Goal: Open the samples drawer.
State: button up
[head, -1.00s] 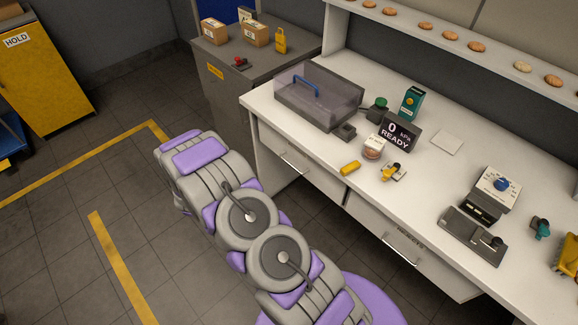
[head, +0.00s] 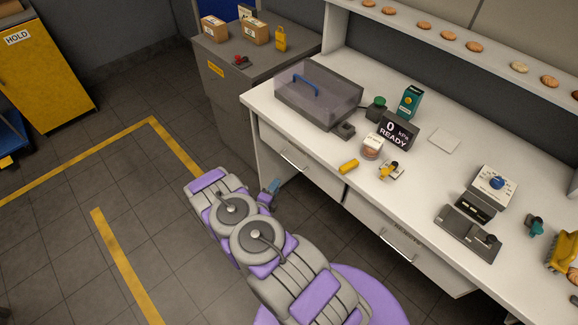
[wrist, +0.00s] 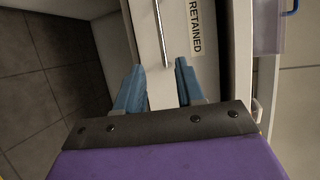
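The left drawer (head: 296,160) in the white counter has a bar handle (head: 294,161) and looks shut. In the wrist view, a drawer front (wrist: 146,32) carries the word RETAINED and a bar handle (wrist: 161,35); the clear box beyond suggests it is this left drawer. The right drawer (head: 400,240) also looks shut; its label is too small to read surely. My gripper (head: 272,186) is low in front of the left drawer. Its blue fingers (wrist: 160,66) are open. The handle's near end shows between the tips in the wrist view; I cannot tell the depth gap.
On the counter (head: 330,160) stand a clear-sided box with a blue handle (head: 318,97), a READY display (head: 399,132), a yellow block (head: 348,166) and a grey device (head: 468,232). A grey cabinet (head: 228,80) adjoins the counter's left.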

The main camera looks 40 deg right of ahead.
jog(key=b+x, duration=0.1)
jog(key=x, duration=1.4)
jog(key=shift+b, duration=0.3)
jog(key=shift+c, duration=0.3)
jog(key=shift+a, duration=0.1)
grip_shut()
